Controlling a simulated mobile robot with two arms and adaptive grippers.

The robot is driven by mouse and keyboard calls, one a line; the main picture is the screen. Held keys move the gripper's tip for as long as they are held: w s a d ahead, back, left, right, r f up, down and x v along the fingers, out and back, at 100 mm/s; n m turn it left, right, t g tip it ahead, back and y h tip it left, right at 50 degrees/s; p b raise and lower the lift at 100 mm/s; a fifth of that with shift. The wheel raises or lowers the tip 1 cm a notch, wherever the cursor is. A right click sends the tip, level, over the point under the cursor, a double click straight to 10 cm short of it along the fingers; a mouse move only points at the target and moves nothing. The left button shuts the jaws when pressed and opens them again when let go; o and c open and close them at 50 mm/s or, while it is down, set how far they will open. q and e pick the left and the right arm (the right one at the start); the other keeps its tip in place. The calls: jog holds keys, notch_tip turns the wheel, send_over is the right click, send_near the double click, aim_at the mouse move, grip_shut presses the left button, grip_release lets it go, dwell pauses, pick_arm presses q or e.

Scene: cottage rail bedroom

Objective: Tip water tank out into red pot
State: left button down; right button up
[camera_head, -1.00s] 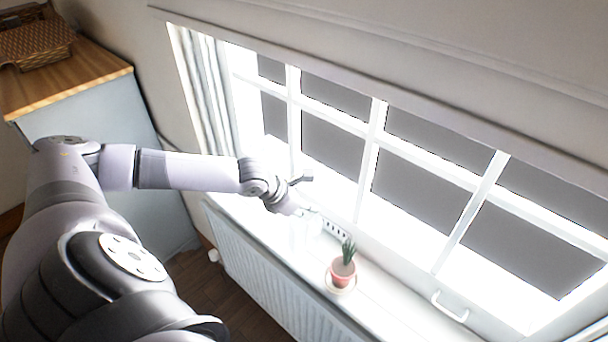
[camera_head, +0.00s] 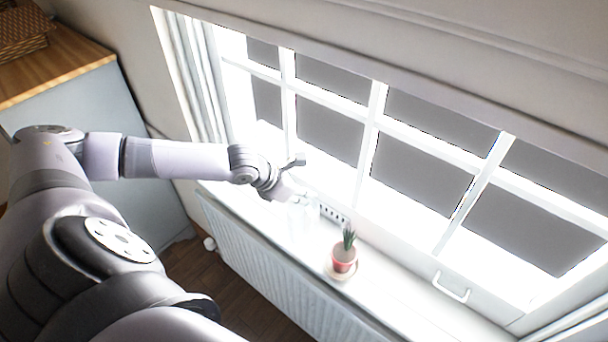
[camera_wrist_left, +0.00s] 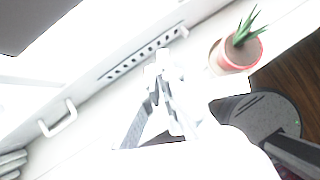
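The red pot (camera_head: 344,264) holds a spiky green plant and stands upright on a pale saucer on the windowsill. It also shows at the upper right in the left wrist view (camera_wrist_left: 236,57). My left gripper (camera_head: 292,197) is over the sill, left of the pot in the head view and apart from it. A faint, see-through shape, perhaps the water tank (camera_head: 300,222), shows just below the gripper, washed out by glare. In the left wrist view, pale and grey parts overlap near the gripper, so its grip is unclear. My right gripper is out of view.
The bright window stands behind the white sill (camera_head: 392,302), with a white handle (camera_head: 451,287) at right. A slotted strip (camera_head: 333,214) lies behind the pot. A radiator (camera_head: 262,262) is below. A wood-topped cabinet (camera_head: 70,72) with a wicker basket is at left.

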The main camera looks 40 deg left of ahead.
pick_arm(q)
jog(key=s+r, duration=0.1)
jog(key=s, duration=0.1)
jog(key=s+r, duration=0.1)
jog(key=r, duration=0.1)
jog(key=s+r, duration=0.1)
jog(key=s, duration=0.1)
jog(key=shift+s+a+r, duration=0.15)
jog(key=shift+s+r, duration=0.15)
jog(key=shift+s, duration=0.05)
dwell(0.5)
